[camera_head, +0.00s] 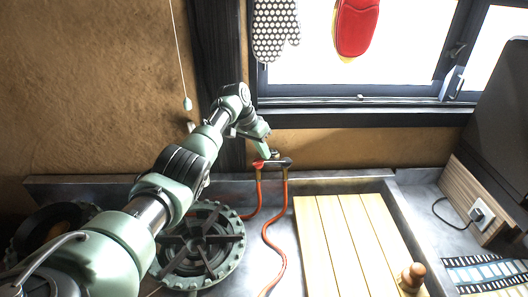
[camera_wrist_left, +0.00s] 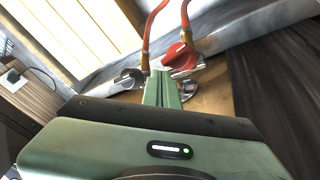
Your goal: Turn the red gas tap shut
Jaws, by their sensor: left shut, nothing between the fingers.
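The red gas tap (camera_head: 258,163) sits low on the back wall, at the top of an orange hose. Its red handle also shows in the left wrist view (camera_wrist_left: 180,55), just beyond my fingertips. A dark grey tap (camera_head: 285,162) is beside it on the right, and it also shows in the left wrist view (camera_wrist_left: 130,78). My left gripper (camera_head: 263,151) is shut and empty, its fingers pointing down at the taps. In the left wrist view the fingertips (camera_wrist_left: 162,75) lie beside the red handle; I cannot tell whether they touch it. My right gripper is not in view.
Orange hoses (camera_head: 273,245) run down from the taps. A round burner (camera_head: 203,245) is at the left, under my arm. A slatted wooden board (camera_head: 350,240) with a wooden knob (camera_head: 411,277) lies to the right. A pull cord (camera_head: 186,103) hangs at the left; oven mitts (camera_head: 276,30) hang above.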

